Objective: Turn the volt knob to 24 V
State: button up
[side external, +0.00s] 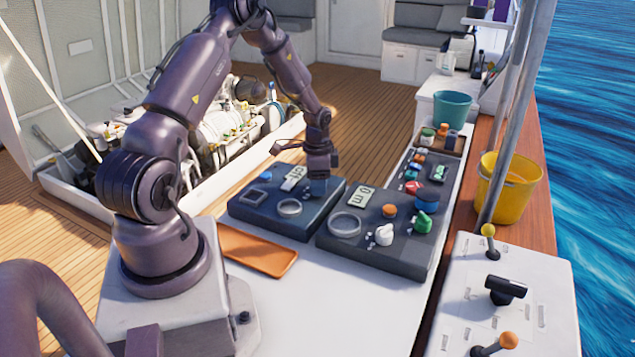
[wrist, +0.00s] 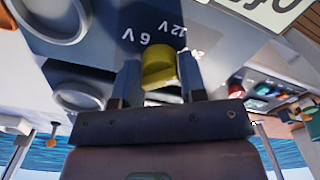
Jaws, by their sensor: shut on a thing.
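The volt knob (wrist: 158,68) is a yellow knob on a dark panel, between the two fingers of my gripper (wrist: 160,82) in the wrist view. My gripper is shut on it. The labels 6 V (wrist: 138,36) and 12 V (wrist: 172,29) show on the panel beyond the knob. A 24 V label cannot be made out, and the knob's pointer cannot be read. In the side external view my gripper (side external: 318,172) reaches down to the back right part of the left panel (side external: 270,222), and hides the knob there.
A second dark panel (side external: 385,262) with white, orange and green knobs stands close on the right. An orange tray (side external: 256,252) lies in front of the left panel. A box with levers (side external: 545,300) is at front right. A yellow bucket (side external: 505,195) stands beyond.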

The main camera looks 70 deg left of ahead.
jog(key=shift+m, duration=0.7)
jog(key=shift+s, duration=0.1)
jog(key=o, duration=0.9)
notch_tip(320, 180, up, 13)
